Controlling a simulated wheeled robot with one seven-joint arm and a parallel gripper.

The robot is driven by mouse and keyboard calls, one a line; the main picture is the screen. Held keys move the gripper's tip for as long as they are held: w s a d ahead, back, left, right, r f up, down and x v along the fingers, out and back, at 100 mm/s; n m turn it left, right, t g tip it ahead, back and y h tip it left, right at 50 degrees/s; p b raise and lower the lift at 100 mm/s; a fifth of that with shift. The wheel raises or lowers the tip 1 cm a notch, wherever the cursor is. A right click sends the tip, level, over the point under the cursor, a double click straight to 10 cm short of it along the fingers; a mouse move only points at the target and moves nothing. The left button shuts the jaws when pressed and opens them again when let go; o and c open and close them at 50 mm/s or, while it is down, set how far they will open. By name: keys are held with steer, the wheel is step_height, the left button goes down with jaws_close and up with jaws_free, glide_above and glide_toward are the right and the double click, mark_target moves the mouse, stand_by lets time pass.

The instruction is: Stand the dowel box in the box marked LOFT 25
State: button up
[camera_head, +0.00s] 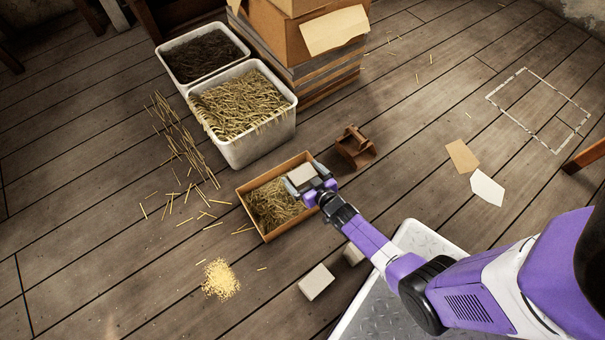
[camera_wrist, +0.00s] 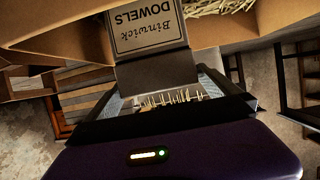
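The dowel box (camera_wrist: 150,40) is a small grey box with a pale label reading "Binwick DOWELS", upside down in the wrist view. It also shows as a pale block (camera_head: 302,174) in the head view. My gripper (camera_head: 306,180) has a finger on either side of it and appears shut on it. They are over the right side of an open cardboard box (camera_head: 252,219) with straw-coloured sticks inside. I cannot read the mark LOFT 25 anywhere. Whether the dowel box touches the cardboard box is unclear.
Two white tubs (camera_head: 262,148) (camera_head: 183,84) stand behind, beside stacked cartons (camera_head: 290,35). A brown scoop-like item (camera_head: 355,147) lies right of the cardboard box. Pale blocks (camera_head: 316,282) (camera_head: 353,254) lie in front. Loose sticks and a yellow pile (camera_head: 220,279) litter the floor. A white floor outline (camera_head: 496,106) surrounds bare boards.

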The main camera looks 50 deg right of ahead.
steer(key=shift+r, duration=0.15)
steer(key=shift+s+r+p, duration=0.2)
steer(key=shift+s+p, duration=0.1)
steer(key=shift+p, duration=0.15)
steer(key=p+v, duration=0.5)
steer(key=v, duration=0.7)
steer(key=s+a+r+n+y, duration=0.1)
steer(key=s+a+r, duration=0.25)
steer(key=r, duration=0.25)
steer(key=s+a+r+n+t+y, duration=0.1)
steer(key=s+a+r, duration=0.25)
steer(key=r, duration=0.25)
steer(key=s+a+r+n+y, duration=0.1)
steer(key=s+a+r, duration=0.25)
steer(key=r, duration=0.25)
steer(key=s+a+r, duration=0.2)
steer(key=r, duration=0.8)
steer(key=s+a+r+n+t+y, duration=0.1)
steer(key=s+a+r, duration=0.1)
steer(key=r, duration=0.8)
steer(key=shift+a+r+y, duration=0.25)
steer(key=shift+r+y, duration=0.05)
steer(key=shift+r, duration=0.1)
